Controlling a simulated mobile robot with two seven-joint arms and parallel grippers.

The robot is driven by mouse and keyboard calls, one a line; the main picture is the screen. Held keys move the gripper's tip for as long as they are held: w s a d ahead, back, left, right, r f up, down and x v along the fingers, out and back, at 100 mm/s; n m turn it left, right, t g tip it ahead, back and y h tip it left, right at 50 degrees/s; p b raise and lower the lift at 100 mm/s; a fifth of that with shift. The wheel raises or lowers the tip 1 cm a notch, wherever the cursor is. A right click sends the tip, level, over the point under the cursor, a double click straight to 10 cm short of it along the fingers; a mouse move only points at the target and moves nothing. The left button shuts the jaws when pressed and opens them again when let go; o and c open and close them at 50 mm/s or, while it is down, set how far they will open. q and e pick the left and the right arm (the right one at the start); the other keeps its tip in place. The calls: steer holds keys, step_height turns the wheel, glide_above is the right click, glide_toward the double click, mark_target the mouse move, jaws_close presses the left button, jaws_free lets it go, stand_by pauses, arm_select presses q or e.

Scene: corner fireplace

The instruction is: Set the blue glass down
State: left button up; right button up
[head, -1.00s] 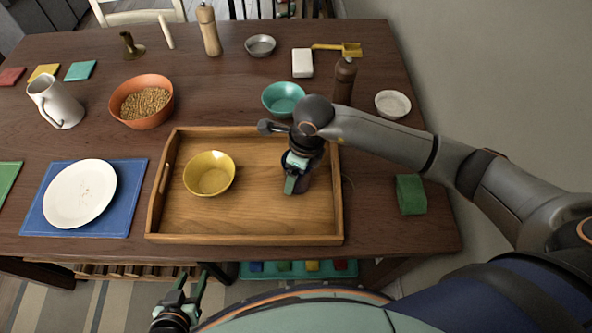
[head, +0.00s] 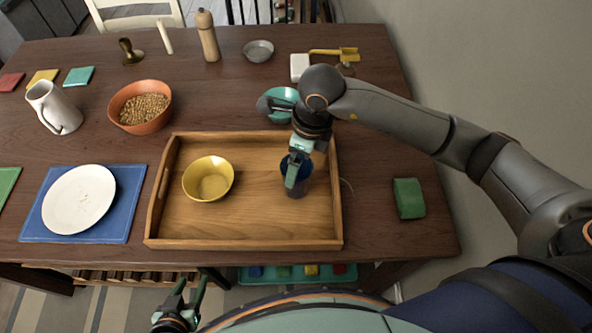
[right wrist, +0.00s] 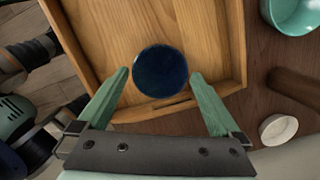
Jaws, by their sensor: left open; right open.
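The blue glass (head: 300,188) stands upright on the right part of the wooden tray (head: 240,243). In the right wrist view the dark blue glass (right wrist: 160,72) shows from above, just beyond and between the fingertips. My right gripper (head: 293,176) is open above the glass and hides part of its rim in the head view. Its two green fingers (right wrist: 160,80) are spread wide, with a gap to the glass on both sides. My left gripper (head: 188,298) is open and empty, low in front of the table.
A yellow bowl (head: 208,180) sits on the tray left of the glass. A teal bowl (head: 283,98) stands behind the tray, partly hidden by my right arm. A green block (head: 408,198) lies right of the tray. A white plate (head: 78,198) rests at left.

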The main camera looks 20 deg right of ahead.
steer(key=shift+s+d+r, duration=0.15)
steer(key=shift+r, duration=1)
steer(key=shift+s+d+r, duration=0.1)
steer(key=shift+r, duration=1)
